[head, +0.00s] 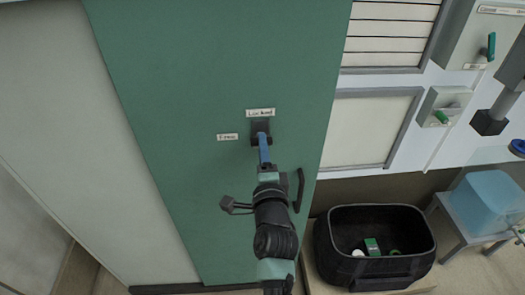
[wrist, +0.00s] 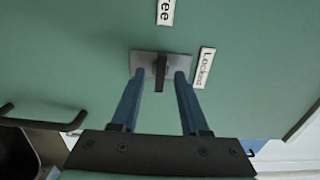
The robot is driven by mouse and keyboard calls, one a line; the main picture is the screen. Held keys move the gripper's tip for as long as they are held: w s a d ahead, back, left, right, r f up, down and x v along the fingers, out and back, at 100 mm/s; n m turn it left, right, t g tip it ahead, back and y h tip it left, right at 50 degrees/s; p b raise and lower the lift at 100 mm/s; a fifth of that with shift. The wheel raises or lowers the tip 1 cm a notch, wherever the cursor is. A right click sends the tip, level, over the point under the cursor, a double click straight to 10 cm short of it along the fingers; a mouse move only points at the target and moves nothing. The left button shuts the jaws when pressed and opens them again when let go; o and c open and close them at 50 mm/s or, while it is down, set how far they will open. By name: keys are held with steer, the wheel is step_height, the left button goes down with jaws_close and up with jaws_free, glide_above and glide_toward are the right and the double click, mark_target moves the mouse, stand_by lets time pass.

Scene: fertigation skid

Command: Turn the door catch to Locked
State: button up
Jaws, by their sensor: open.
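The door catch is a dark knob (wrist: 161,72) on a grey square plate (wrist: 145,62) on the green door (head: 200,90). The plate also shows in the head view (head: 260,126), just below the "Locked" label (head: 261,112) and right of the "Free" label (head: 227,137). In the wrist view the knob's long side runs up and down the picture, in line with the Free label (wrist: 166,12); the Locked label (wrist: 204,68) is to the right. My gripper (wrist: 158,78) is open, its blue fingers on either side of the knob. I cannot tell whether they touch it.
A dark door handle (head: 299,190) is right of my wrist. A black open crate (head: 372,268) with small items stands at the lower right, near a blue tub (head: 485,205). Wall boxes with green handles are at upper right.

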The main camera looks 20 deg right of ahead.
steer(key=shift+w, duration=0.3)
steer(key=shift+c, duration=0.3)
jaws_close()
steer(key=shift+d+n+b, duration=0.1)
steer(key=shift+n+b, duration=4)
steer(key=shift+n, duration=4.9)
